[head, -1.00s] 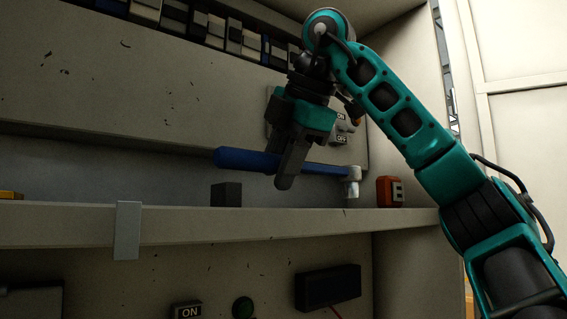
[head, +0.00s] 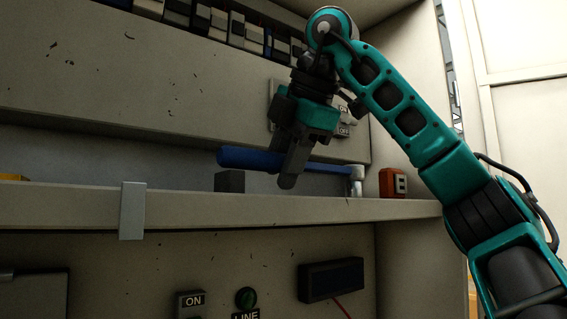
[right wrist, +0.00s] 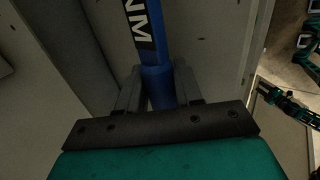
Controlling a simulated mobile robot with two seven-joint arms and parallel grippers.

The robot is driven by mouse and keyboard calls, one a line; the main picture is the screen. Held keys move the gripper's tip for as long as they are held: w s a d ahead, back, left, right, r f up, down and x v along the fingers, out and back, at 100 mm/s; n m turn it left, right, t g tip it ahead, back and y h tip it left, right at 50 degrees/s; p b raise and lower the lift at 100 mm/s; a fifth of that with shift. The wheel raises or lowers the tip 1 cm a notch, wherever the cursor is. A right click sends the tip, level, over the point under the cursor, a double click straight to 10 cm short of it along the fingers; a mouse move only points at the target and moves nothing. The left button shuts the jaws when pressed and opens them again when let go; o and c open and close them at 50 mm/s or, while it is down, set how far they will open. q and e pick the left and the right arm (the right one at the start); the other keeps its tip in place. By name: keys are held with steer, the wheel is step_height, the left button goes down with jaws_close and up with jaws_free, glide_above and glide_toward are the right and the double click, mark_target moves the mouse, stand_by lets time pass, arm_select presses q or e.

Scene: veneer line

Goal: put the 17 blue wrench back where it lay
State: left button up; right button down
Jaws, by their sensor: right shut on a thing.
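My right gripper (head: 289,182) points down and is shut on the handle. The wrench lies about level over the cabinet shelf (head: 200,208), its head close to the shelf; I cannot tell if it touches. The handle's left part is just above a dark block (head: 230,181); contact is unclear. In the right wrist view the handle (right wrist: 150,50) runs between the fingers and carries the letters NM. No number 17 is legible. My left gripper is not in view.
An orange box (head: 393,182) stands on the shelf right of the wrench head. A grey bracket (head: 132,210) hangs over the shelf edge at left. A switch plate (head: 345,115) is on the back panel behind my gripper. The shelf between bracket and block looks clear.

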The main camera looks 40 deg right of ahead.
steer(key=shift+f, duration=0.2)
steer(key=c, duration=0.7)
jaws_free()
steer(key=shift+o, duration=0.2)
steer(key=shift+f, duration=0.1)
step_height(320, 180, up, 6)
steer(key=p, duration=0.5)
steer(key=shift+r, duration=1.1)
steer(key=shift+f, duration=0.1)
